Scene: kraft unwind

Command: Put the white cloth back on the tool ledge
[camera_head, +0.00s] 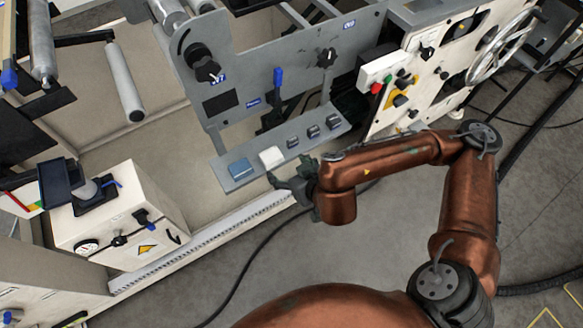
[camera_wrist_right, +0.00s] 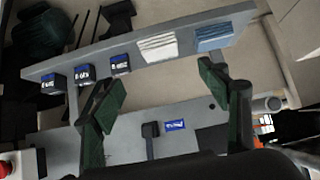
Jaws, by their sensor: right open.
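The white cloth (camera_head: 271,157) lies folded on the grey tool ledge (camera_head: 225,183), between a blue folded cloth and several small dark boxes. In the right wrist view the white cloth (camera_wrist_right: 157,47) rests on the ledge (camera_wrist_right: 190,66) beyond the fingertips. My right gripper (camera_head: 287,178) is just in front of the ledge, near the white cloth. In the wrist view its green-padded fingers (camera_wrist_right: 160,78) are wide apart with nothing between them. A small gap seems to separate the fingers from the cloth. My left gripper is not in view.
The blue cloth (camera_head: 240,168) lies beside the white one. Small dark boxes (camera_head: 313,131) stand along the ledge's other end. The grey machine panel (camera_head: 250,80) with knobs rises behind. A white control box (camera_head: 125,215) stands at left. Grey floor (camera_head: 300,250) is open in front.

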